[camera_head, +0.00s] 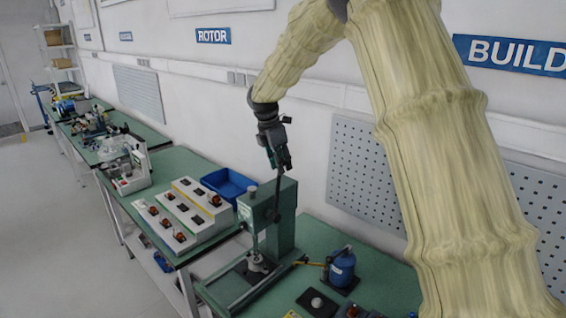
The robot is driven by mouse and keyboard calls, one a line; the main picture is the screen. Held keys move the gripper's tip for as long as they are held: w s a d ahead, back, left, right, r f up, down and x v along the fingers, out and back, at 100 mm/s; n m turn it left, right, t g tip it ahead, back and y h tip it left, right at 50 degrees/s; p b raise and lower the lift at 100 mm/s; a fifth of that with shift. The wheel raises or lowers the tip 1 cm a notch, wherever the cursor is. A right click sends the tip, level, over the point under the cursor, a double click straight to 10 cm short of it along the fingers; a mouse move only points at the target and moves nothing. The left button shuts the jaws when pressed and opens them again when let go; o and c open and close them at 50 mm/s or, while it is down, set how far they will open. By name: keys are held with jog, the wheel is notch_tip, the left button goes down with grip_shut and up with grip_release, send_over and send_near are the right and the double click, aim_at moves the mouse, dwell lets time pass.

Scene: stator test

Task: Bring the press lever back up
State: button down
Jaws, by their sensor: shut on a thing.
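The press (285,222) is a green upright box on a base frame on the green bench. Its dark lever (278,190) rises from a pivot on the press's side and points up, slightly tilted. My gripper (281,163) is above the press and shut on the lever's upper end. The fingertips are small and dark here, so the exact grip is hard to make out. A small round part (257,263) sits on the press base under the ram.
A white stepped panel (190,208) with several orange-red and dark parts and a blue bin (228,183) stand left of the press. A blue bottle-like device (342,268) and a black pad (317,303) are to the right. The wall with pegboard (355,170) is behind.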

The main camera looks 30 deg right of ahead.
jog(key=shift+d, duration=0.2)
jog(key=c, duration=1.5)
grip_release()
jog(key=shift+c, duration=0.2)
jog(key=o, duration=0.4)
jog(key=shift+d, duration=0.2)
jog(key=shift+c, duration=0.2)
jog(key=shift+o, duration=0.4)
jog(key=shift+w+d+f, duration=0.15)
jog(key=shift+a+r, duration=0.25)
jog(key=shift+a, duration=0.2)
jog(key=v, duration=1.1)
jog(key=shift+d+r, duration=0.25)
jog(key=shift+f, duration=0.1)
